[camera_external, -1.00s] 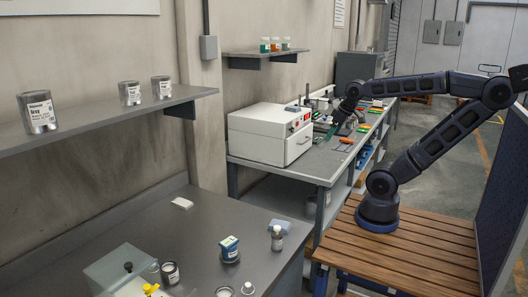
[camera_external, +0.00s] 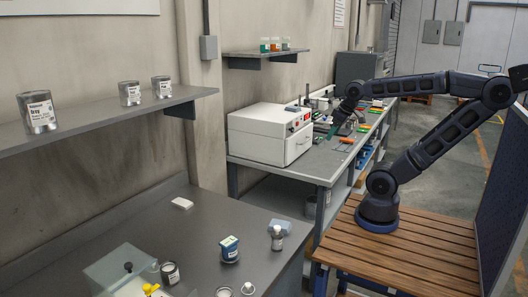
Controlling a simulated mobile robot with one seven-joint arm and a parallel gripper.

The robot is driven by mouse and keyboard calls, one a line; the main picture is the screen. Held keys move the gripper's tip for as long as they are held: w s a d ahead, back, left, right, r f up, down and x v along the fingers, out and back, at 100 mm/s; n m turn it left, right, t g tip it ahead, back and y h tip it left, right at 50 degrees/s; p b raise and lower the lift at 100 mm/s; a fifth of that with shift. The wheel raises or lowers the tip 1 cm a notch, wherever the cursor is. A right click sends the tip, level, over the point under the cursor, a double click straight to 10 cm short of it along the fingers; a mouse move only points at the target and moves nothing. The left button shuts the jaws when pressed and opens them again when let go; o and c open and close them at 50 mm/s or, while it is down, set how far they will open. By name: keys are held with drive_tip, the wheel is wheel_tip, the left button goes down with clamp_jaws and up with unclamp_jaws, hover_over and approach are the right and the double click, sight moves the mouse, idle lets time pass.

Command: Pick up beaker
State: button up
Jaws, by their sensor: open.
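My gripper (camera_external: 331,133) hangs at the end of my dark arm over the back workbench (camera_external: 318,172), to the right of a white box-shaped machine. It is small in the picture, and its jaws are open. I cannot make out a beaker for certain. Several small things lie close together near the gripper and partly behind it, too small to tell apart. Whether one of them is the beaker, and whether the gripper touches anything, I cannot tell.
The white machine (camera_external: 262,138) stands left of my gripper. Green-handled and orange-handled items (camera_external: 364,127) lie to its right on the bench. Small jars (camera_external: 275,45) stand on a wall shelf above. The front table (camera_external: 110,230) holds a blue-labelled container (camera_external: 229,248) and a bottle (camera_external: 277,239).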

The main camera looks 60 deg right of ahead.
wheel_tip(320, 180, up, 6)
drive_tip(key=f, duration=0.1)
drive_tip(key=w+d+r+m+h, duration=0.1)
drive_tip(key=w+d+r+m, duration=0.15)
drive_tip(key=w+d, duration=0.5)
drive_tip(key=w+d+r+m, duration=0.1)
drive_tip(key=w+d+r, duration=0.3)
drive_tip(key=w+d, duration=0.3)
drive_tip(key=m+g+h, duration=0.2)
drive_tip(key=m+h, duration=0.1)
drive_tip(key=m, duration=0.4)
hover_over(321, 141)
drive_tip(key=s, duration=0.2)
wheel_tip(321, 141, down, 7)
drive_tip(key=f, duration=1)
drive_tip(key=w+d+f, duration=0.1)
drive_tip(key=f, duration=0.9)
drive_tip(key=d+f, duration=0.1)
drive_tip(key=f, duration=0.9)
drive_tip(key=shift+w+f, duration=0.1)
drive_tip(key=shift+w, duration=0.1)
drive_tip(key=shift+w+a+x, duration=0.15)
drive_tip(key=shift+x, duration=1.15)
drive_tip(key=shift+w+a+x, duration=0.15)
drive_tip(key=shift+x, duration=1.15)
drive_tip(key=c, duration=1)
